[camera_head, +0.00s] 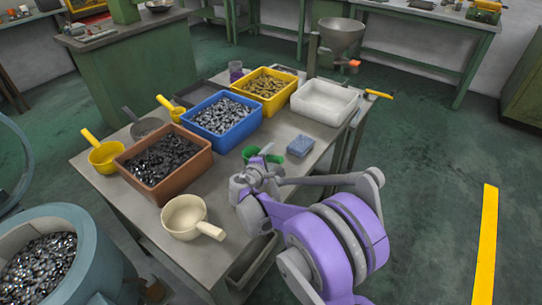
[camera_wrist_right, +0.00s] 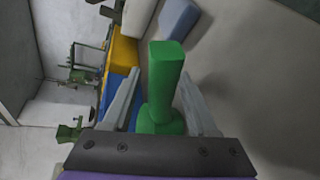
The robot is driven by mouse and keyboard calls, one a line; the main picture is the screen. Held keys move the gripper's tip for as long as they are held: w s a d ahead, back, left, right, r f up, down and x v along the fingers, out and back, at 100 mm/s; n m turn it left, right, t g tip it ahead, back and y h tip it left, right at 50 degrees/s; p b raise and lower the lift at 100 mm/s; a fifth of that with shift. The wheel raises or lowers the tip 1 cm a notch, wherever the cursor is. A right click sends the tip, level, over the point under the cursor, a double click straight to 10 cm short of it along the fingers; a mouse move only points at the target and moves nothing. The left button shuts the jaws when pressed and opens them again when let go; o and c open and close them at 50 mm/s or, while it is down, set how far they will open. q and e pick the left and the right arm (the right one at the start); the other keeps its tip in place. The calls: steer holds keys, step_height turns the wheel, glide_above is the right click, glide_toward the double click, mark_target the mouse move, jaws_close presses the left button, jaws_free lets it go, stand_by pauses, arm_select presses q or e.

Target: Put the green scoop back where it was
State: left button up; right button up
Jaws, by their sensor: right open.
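The green scoop (camera_head: 250,152) is on the grey table, beside the blue bin, in the head view. My right gripper (camera_head: 262,164) is over it and hides part of it. In the right wrist view the green scoop's handle (camera_wrist_right: 165,85) stands out between the two grey fingers of my right gripper (camera_wrist_right: 160,78). The fingers are apart, one on each side of the handle, with a gap visible on the right. The scoop's bowl is mostly hidden by the gripper body. My left gripper is not in view.
A blue bin (camera_head: 221,118), brown bin (camera_head: 187,181), yellow bin (camera_head: 263,98) and white tray (camera_head: 325,102) crowd the table. A small blue box (camera_head: 300,145) is right of the scoop. A cream scoop (camera_head: 184,217) lies at the near edge. Yellow scoops are left.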

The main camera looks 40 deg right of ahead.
steer(key=shift+a+r, duration=0.1)
steer(key=shift+r, duration=0.15)
steer(key=p+v, duration=0.1)
steer(key=v, duration=1)
steer(key=shift+s+a, duration=0.25)
steer(key=shift+a, duration=0.1)
steer(key=s+a+f+m+g+y, duration=0.1)
steer(key=s+a+f+m+y, duration=0.1)
steer(key=s, duration=0.6)
steer(key=s+a+f+m+y, duration=0.2)
steer(key=s+a+m+y, duration=0.2)
steer(key=s+a+y, duration=0.2)
steer(key=s+a+f+m+g+y, duration=0.1)
steer(key=s+a+f+m+y, duration=0.2)
steer(key=s+a, duration=0.5)
steer(key=shift+s+m+g+y, duration=0.3)
steer(key=shift+s+y, duration=0.5)
steer(key=shift+s, duration=0.15)
steer(key=shift+a, duration=0.1)
